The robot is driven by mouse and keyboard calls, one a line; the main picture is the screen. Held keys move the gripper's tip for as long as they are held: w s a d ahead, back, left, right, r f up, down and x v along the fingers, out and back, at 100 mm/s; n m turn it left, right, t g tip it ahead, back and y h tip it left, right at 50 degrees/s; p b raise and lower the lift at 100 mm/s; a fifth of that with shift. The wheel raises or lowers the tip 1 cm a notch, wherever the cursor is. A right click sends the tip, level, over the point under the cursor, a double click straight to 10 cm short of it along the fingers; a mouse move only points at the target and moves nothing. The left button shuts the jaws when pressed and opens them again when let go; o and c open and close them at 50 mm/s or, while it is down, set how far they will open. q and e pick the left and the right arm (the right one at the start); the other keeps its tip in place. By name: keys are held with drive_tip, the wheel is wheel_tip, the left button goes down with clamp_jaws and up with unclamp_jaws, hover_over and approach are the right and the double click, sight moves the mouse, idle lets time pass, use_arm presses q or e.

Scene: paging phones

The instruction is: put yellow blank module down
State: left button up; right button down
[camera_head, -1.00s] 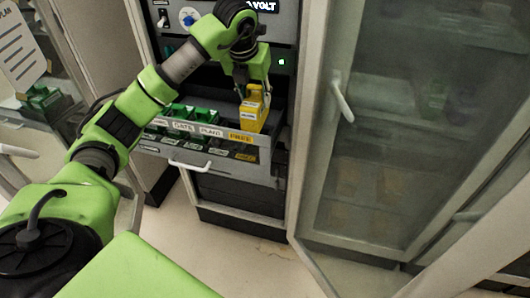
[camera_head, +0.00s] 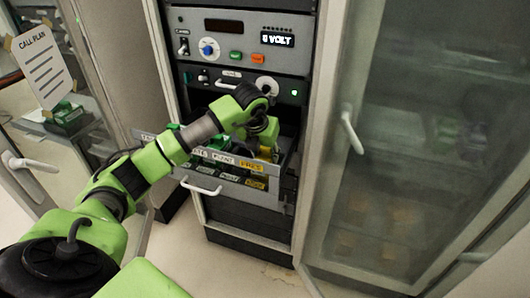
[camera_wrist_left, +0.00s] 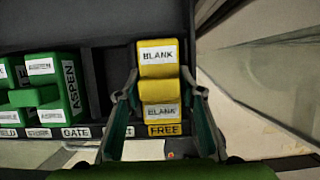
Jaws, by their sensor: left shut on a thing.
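The yellow blank module (camera_wrist_left: 158,90) stands at the right end of the open drawer (camera_head: 225,175), behind the yellow FREE label (camera_wrist_left: 165,130). Its two white labels read BLANK. My left gripper (camera_wrist_left: 159,75) is shut on it, with one finger on each side. In the head view my left gripper (camera_head: 264,138) reaches down into the drawer and mostly hides the module. I cannot tell whether the module touches the drawer floor. My right gripper is not in view.
Green modules (camera_wrist_left: 62,88) stand in the drawer left of the yellow one, with a dark gap between. The rack panel (camera_head: 238,45) with a 0 VOLT display is above. An open glass door (camera_head: 420,130) is on the right, and a call plan sheet (camera_head: 42,65) hangs at left.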

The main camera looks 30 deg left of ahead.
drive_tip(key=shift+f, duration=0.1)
use_arm(q)
drive_tip(key=shift+f, duration=0.15)
drive_tip(key=o, duration=1.2)
drive_tip(key=shift+c, duration=0.2)
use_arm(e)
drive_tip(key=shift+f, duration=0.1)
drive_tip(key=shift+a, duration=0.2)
use_arm(q)
drive_tip(key=shift+r, duration=0.3)
drive_tip(key=shift+s+r, duration=0.1)
drive_tip(key=shift+r, duration=0.2)
drive_tip(key=b+v, duration=0.2)
drive_tip(key=v, duration=0.9)
drive_tip(key=shift+s, duration=0.2)
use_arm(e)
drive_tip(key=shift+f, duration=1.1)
